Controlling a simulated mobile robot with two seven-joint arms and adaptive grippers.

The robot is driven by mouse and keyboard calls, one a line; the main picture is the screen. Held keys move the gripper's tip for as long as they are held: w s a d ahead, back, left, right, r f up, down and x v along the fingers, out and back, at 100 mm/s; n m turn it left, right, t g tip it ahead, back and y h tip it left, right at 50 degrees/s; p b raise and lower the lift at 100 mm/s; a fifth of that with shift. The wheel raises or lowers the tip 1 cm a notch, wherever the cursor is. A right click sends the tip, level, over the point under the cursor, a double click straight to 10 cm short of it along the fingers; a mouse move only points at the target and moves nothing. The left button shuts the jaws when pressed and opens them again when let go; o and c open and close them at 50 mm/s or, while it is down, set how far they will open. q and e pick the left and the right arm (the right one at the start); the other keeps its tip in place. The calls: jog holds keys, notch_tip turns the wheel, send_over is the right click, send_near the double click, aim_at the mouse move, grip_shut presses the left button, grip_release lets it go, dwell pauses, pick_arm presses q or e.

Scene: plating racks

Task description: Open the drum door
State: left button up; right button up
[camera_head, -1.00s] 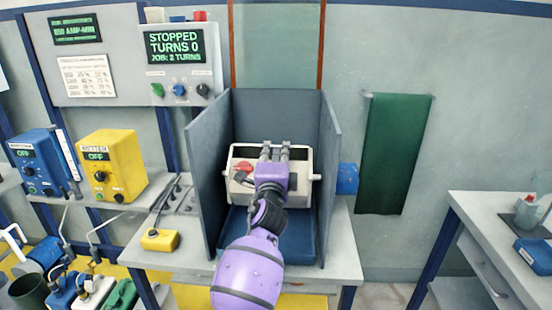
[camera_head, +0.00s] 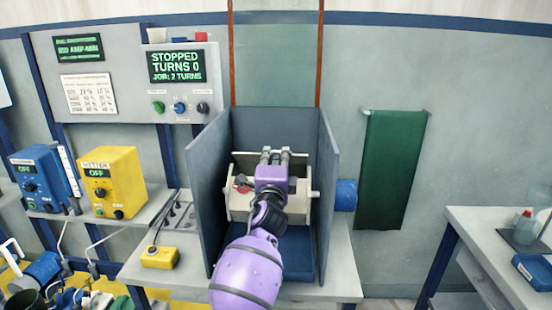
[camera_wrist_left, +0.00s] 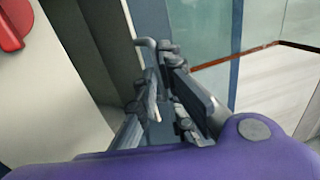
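The drum (camera_head: 240,208) is a cream, box-like body inside a grey-blue open-front enclosure. Its upper front looks dark and recessed behind a pale rim, and a red part (camera_head: 241,182) sits at its left. My purple left arm covers its middle, so I cannot tell how the door sits. My left gripper (camera_head: 275,153) is over the drum's upper edge, its two fingers apart. In the left wrist view the gripper (camera_wrist_left: 162,75) shows a gap between the fingers, with nothing clearly held. The red part (camera_wrist_left: 12,25) shows there at upper left. My right gripper is out of view.
The enclosure's side walls (camera_head: 209,180) stand close on both sides of the drum. A yellow box (camera_head: 159,257) lies on the bench at left. The display (camera_head: 176,66) reads STOPPED, TURNS 0.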

pick_arm(q)
jog(key=shift+o, duration=0.6)
jog(key=shift+s+r, duration=0.25)
jog(key=shift+r, duration=0.15)
jog(key=s+f, duration=0.2)
jog(key=s, duration=0.9)
jog(key=shift+s+f, duration=0.2)
jog(key=shift+s, duration=0.15)
